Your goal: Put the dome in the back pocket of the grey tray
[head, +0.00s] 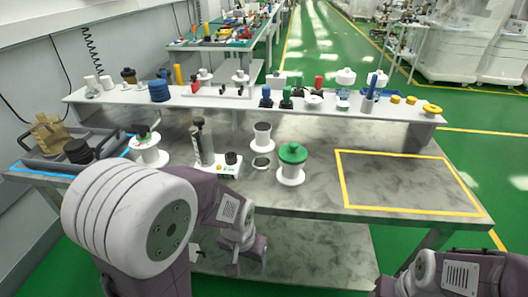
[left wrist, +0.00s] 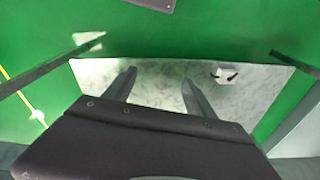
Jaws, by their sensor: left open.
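The grey tray (head: 40,164) is at the left end of the workbench. A brown crumpled bag (head: 49,134) and a black rounded piece (head: 78,151) are in it. I cannot tell which thing is the dome, and the tray's pockets are hard to make out. My left gripper (head: 243,254) is low at the bench's front edge, well right of the tray. In the left wrist view its two fingers (left wrist: 158,80) are apart with nothing between them. My right arm shows at the lower right, but its gripper is out of view.
Several spools and jars stand mid-bench, among them a green-topped white spool (head: 291,164). A raised shelf (head: 230,106) with many small items runs along the back. The yellow-outlined area (head: 405,182) is empty. A small white object (left wrist: 223,75) shows in the left wrist view.

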